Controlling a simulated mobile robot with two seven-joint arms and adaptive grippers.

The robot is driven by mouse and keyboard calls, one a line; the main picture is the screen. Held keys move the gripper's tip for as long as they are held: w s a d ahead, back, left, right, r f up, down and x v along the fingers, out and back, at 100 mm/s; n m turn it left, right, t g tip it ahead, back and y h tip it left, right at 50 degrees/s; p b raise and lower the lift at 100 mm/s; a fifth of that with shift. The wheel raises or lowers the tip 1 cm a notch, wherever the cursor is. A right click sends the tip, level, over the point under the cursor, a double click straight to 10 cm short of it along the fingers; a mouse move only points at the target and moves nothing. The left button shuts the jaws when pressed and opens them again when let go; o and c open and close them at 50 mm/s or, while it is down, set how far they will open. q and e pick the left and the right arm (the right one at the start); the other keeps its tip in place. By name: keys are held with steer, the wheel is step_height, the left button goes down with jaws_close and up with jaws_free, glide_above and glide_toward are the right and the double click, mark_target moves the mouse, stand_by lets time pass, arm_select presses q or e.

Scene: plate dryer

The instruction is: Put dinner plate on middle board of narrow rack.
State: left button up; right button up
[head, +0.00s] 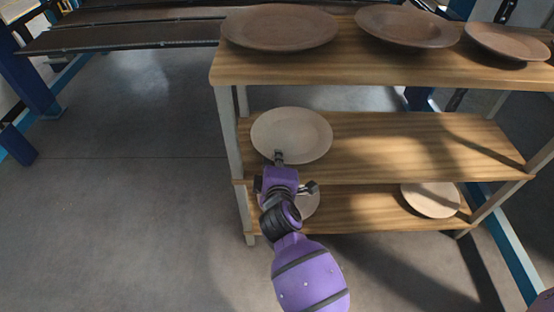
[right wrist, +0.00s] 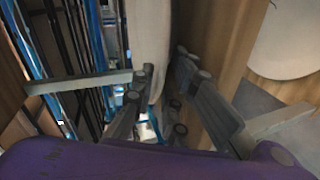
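A pale round dinner plate (head: 291,134) is at the left end of the middle board (head: 400,142) of the wooden rack, lying about flat. My right gripper (head: 279,160) is at its near rim. In the right wrist view the plate (right wrist: 151,40) shows edge-on between the two fingers (right wrist: 160,85), which close on its rim. The middle board (right wrist: 222,45) runs close beside the plate there; I cannot tell whether they touch. My left gripper is not in view.
Three brown plates, one of them at the left (head: 280,28), stand on the top board (head: 340,68). The bottom board (head: 365,210) bears a pale plate at right (head: 431,199) and another (head: 308,203) partly hidden by my arm. The middle board's right part is clear.

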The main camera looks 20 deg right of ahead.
steer(key=shift+r, duration=0.1)
steer(key=shift+s+r, duration=0.1)
steer(key=shift+s, duration=0.05)
steer(key=p+v, duration=0.4)
steer(key=v, duration=0.7)
steer(key=shift+s, duration=0.35)
steer(key=shift+a, duration=0.15)
